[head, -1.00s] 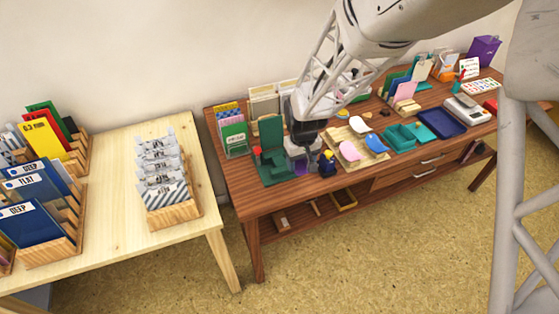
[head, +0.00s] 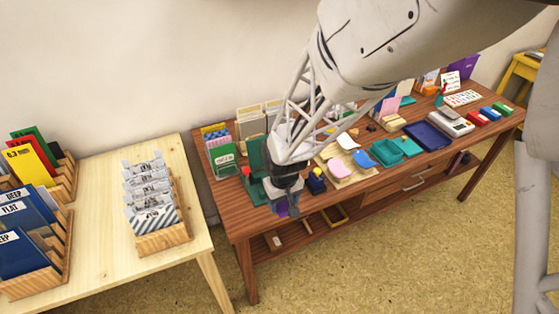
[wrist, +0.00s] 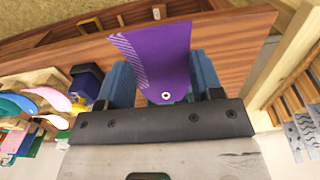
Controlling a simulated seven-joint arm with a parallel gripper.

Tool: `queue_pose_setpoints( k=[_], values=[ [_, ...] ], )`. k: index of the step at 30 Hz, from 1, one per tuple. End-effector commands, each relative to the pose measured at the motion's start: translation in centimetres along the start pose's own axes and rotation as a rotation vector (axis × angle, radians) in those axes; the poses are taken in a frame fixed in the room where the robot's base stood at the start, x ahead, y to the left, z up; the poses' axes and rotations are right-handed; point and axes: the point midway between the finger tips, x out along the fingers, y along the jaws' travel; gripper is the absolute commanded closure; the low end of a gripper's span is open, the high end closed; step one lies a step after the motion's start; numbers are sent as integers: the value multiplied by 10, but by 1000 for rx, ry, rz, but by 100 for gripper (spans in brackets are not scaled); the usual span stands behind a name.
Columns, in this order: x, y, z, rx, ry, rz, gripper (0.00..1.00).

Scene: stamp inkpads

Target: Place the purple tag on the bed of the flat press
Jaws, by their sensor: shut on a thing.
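My gripper (wrist: 163,85) has blue fingers shut on the purple tag (wrist: 160,55), which has a pale striped pattern along one side and a small metal eyelet near its fingers. In the head view my gripper (head: 287,200) is over the front left of the dark wooden table, with a bit of purple at its tip. A green press (head: 256,157) with an upright back and a flat base stands just left of and behind my gripper. My gripper hides part of it. I cannot tell whether the tag touches anything below.
A small dark blue object with a yellow top (head: 316,181) stands close right of my gripper. A wooden tray (head: 346,178) with pink and blue pieces lies further right. Card racks (head: 222,150) stand behind. A pale table (head: 195,215) with holders is at the left.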

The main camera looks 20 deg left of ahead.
Motion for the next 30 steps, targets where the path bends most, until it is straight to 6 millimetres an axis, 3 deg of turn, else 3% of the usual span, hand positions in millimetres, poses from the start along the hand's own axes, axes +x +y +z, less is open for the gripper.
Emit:
queue_pose_setpoints(
  k=[30],
  values=[
    [13,16,-132,0,0,0,62]
  ],
)
